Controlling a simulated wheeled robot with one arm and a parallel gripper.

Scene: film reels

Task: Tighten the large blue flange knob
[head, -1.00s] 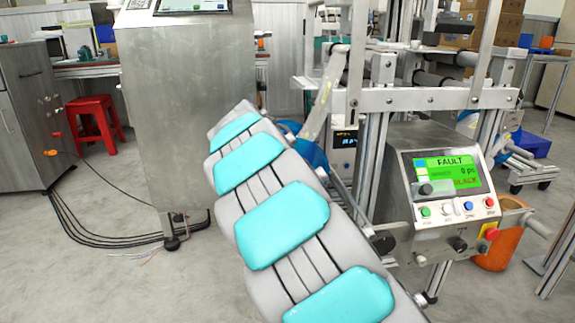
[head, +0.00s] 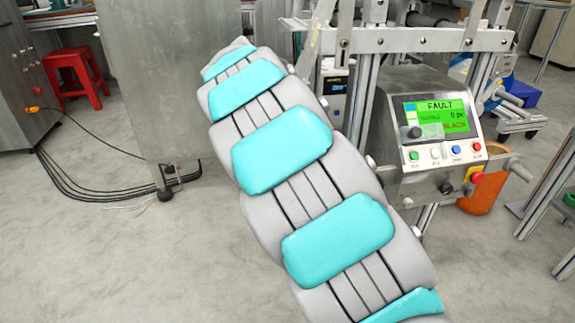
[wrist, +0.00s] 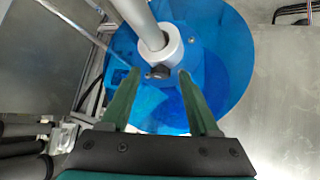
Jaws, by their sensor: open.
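The large blue flange (wrist: 232,62) is a round, glossy blue disc in the wrist view. A grey shaft with a pale collar (wrist: 172,42) stands at its centre. A small dark knob (wrist: 158,72) sits at the lower edge of the collar. My gripper (wrist: 159,76) is open, with its two green fingers reaching over the disc. In the picture the knob lies between the fingertips with a gap on each side; I cannot tell the depth between them. In the head view my arm hides the gripper and the knob.
A control panel (head: 438,125) reading FAULT stands right of my arm, on an aluminium frame (head: 425,40). An orange bin (head: 483,192) is beside it. A steel cabinet (head: 150,75) and a red stool (head: 76,78) are at left. The left floor is mostly open, with black cables.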

